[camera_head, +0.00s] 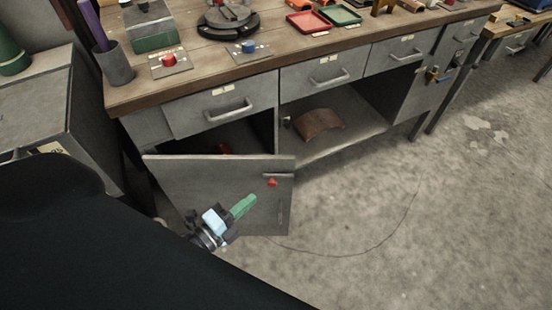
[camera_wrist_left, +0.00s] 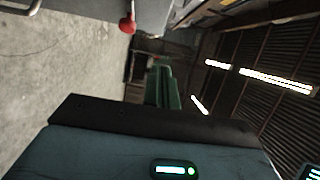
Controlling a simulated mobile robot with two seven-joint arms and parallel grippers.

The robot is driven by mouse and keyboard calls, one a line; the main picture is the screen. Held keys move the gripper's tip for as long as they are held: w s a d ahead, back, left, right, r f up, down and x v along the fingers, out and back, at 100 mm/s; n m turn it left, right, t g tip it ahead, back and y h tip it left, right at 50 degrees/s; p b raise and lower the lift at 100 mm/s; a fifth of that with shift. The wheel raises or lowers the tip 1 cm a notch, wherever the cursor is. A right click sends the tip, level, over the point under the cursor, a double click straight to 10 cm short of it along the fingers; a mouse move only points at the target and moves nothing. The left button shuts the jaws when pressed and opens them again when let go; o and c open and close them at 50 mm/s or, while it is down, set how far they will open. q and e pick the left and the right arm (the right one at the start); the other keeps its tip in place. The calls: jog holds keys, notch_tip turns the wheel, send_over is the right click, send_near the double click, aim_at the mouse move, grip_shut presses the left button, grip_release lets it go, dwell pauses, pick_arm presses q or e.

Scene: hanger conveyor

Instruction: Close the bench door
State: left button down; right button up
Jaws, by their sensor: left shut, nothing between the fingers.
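The bench door (camera_head: 190,182) is a grey metal panel under the workbench, standing open, swung out in front of the left compartment. It has a red knob (camera_head: 272,182) and a bar handle near its upper right corner. My left gripper (camera_head: 250,200), with green fingers, is shut and empty. In the head view it overlaps the door's face, below and left of the knob; I cannot tell whether it touches. In the left wrist view, the closed green fingers (camera_wrist_left: 163,70) are in the middle and the red knob (camera_wrist_left: 127,24) is up and left of them. My right gripper is not in view.
The workbench (camera_head: 190,88) has drawers (camera_head: 222,108) above open compartments. A brown curved piece (camera_head: 320,123) lies on the middle shelf. A grey cabinet (camera_head: 45,110) stands at left. The concrete floor (camera_head: 430,220) at right is clear except for a thin dark line.

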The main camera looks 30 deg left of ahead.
pick_arm(q)
send_near(286, 160)
jog(key=w+d, duration=0.1)
jog(key=d, duration=0.2)
jog(key=w, duration=0.1)
jog(key=w+p, duration=0.1)
jog(key=w, duration=0.1)
jog(key=shift+w+a+r, duration=0.15)
jog(key=shift+w+a, duration=0.1)
jog(key=shift+a, duration=0.15)
jog(key=shift+w+a, duration=0.15)
jog(key=shift+w, duration=0.15)
jog(key=shift+w+a, duration=0.1)
jog(key=shift+w, duration=0.1)
